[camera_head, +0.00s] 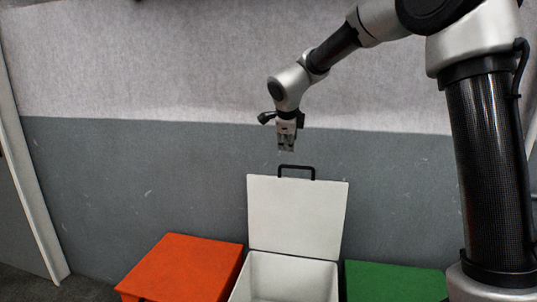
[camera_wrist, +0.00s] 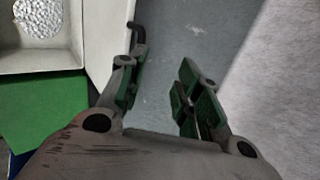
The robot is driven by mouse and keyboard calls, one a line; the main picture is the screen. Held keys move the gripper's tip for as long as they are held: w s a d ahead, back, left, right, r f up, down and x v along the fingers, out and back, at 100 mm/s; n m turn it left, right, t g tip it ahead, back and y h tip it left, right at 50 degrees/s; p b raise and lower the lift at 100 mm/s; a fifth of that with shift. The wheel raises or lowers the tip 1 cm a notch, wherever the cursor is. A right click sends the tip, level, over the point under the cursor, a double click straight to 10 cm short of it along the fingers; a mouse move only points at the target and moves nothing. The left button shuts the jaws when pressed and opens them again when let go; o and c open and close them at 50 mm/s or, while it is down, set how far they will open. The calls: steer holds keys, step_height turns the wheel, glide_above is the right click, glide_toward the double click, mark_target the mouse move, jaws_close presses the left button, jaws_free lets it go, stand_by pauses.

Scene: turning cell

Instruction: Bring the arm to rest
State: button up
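My arm reaches in from the right in the head view, bent, with my gripper (camera_head: 287,147) pointing down above the raised lid of a white box. In the wrist view my gripper (camera_wrist: 158,88) has its two fingers apart, with green pads and nothing between them. The gripper is clear of the lid and touches nothing that I can see.
The white box (camera_head: 288,262) stands open, its lid (camera_head: 297,215) upright with a black handle (camera_head: 296,169) on top. An orange box (camera_head: 188,268) is on its left and a green box (camera_head: 395,281) on its right, both with closed tops. In the wrist view, silvery grainy contents (camera_wrist: 38,17) show inside the white box. A grey and white wall (camera_head: 150,190) stands behind.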

steer(key=s+d+f+n+y, duration=0.1)
steer(key=s+n+y, duration=0.7)
steer(key=s+n, duration=0.9)
steer(key=s+d+n+g+h, duration=0.3)
steer(key=s+d+n+h, duration=0.2)
steer(key=s+d, duration=1.6)
steer(key=shift+s+f+g+h, duration=0.4)
steer(key=shift+s+h, duration=0.3)
steer(key=shift+s, duration=0.85)
